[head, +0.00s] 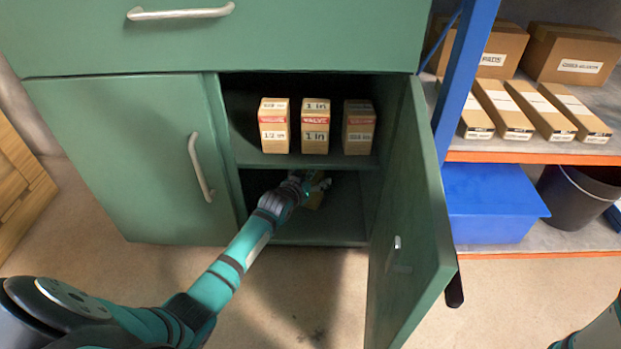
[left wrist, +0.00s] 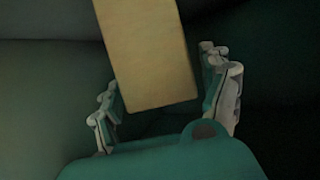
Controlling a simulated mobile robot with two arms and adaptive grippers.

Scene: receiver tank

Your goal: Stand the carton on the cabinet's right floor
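The carton (head: 315,199) is a plain tan box in the lower right compartment of the green cabinet (head: 318,241), mostly hidden behind my left gripper in the head view. In the left wrist view the carton (left wrist: 148,50) lies between the two fingers, slanted in the picture, with its top end cut off. My left gripper (head: 318,184) reaches into that compartment. In the left wrist view its fingers (left wrist: 163,82) are spread on either side of the carton, with narrow dark gaps. Whether the carton stands fully on the floor is hard to tell. My right gripper is out of view.
The cabinet's right door (head: 415,215) stands open towards me, right of my left arm. Several labelled cartons (head: 315,126) stand on the shelf above the compartment. The left door (head: 130,150) is shut. A blue bin (head: 490,200) and rack are at the right.

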